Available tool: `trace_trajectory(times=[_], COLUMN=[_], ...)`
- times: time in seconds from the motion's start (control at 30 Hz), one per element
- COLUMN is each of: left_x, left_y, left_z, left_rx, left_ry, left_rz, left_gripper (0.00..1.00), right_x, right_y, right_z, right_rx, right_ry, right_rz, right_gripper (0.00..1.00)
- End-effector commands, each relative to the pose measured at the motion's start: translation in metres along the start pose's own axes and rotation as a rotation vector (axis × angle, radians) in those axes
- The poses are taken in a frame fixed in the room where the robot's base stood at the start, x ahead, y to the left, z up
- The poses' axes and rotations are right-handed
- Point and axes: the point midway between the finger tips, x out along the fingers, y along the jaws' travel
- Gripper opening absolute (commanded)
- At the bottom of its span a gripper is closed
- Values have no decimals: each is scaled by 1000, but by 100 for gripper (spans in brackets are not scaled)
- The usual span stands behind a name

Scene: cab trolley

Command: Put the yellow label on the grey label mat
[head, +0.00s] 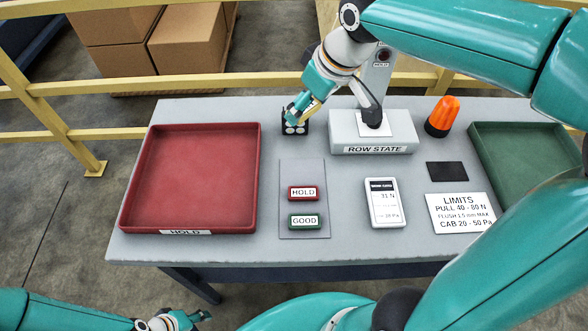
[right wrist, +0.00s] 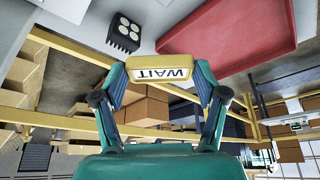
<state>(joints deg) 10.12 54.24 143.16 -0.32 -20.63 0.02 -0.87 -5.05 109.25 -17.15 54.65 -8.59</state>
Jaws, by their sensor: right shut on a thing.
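The yellow label (right wrist: 174,70), marked WAIT, is held between the fingers of my right gripper (right wrist: 160,84) in the right wrist view. In the head view my right gripper (head: 303,108) is over the table's back edge, above the black block, with a sliver of yellow showing. The grey label mat (head: 304,171) lies mid-table, nearer the front than that gripper. It bears a red HOLD label (head: 304,193) and a green GOOD label (head: 306,222). My left gripper (head: 198,319) is low at the bottom left, off the table; its jaw opening is unclear.
A red tray (head: 190,229) stands left of the mat. A black block with pale round spots (head: 294,128) and the ROW STATE box (head: 371,149) stand behind. A white meter (head: 384,203), dark pad (head: 447,171), orange beacon (head: 442,117) and green tray (head: 520,126) are to the right.

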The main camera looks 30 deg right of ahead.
Motion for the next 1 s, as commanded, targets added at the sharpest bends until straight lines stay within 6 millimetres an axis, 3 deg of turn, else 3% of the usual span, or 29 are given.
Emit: trace_trajectory(times=[0.5, 1.0], left_x=[8, 15], left_y=[-3, -6], left_z=[0, 0], left_rx=[0, 0], left_ry=[0, 0], left_rz=[0, 0], left_gripper=[40, 40], right_x=[116, 170], right_y=[-2, -3], right_z=[46, 67], right_rx=[-8, -11], right_ry=[-7, -6], right_rz=[-5, -5], right_gripper=[51, 51])
